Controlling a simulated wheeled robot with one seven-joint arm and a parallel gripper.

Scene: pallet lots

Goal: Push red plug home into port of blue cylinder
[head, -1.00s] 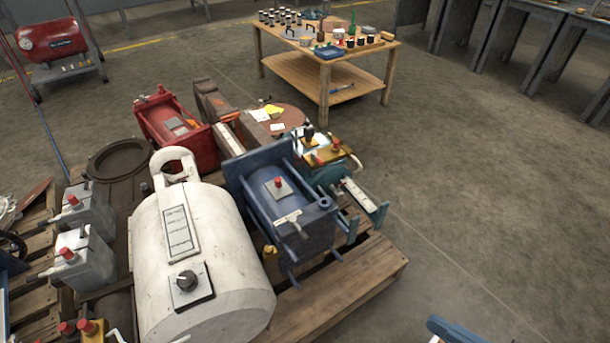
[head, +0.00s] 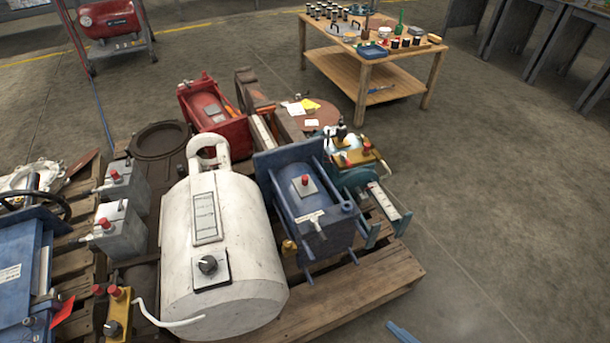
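A blue cylinder (head: 303,205) sits in a blue frame on the pallet, right of the large white tank. A red plug (head: 305,180) stands on a light square plate on top of the cylinder. The port under the plug is too small to make out, so I cannot tell how deep the plug sits. A white label and a light-coloured lever show on the cylinder's front end. My gripper is not in view.
The white tank (head: 222,250) stands close on the left, with grey boxes (head: 118,228) bearing red knobs beyond it. A teal unit (head: 362,190) stands on the right. The pallet's (head: 365,285) front right corner is bare. Open floor lies between it and a wooden table (head: 375,72).

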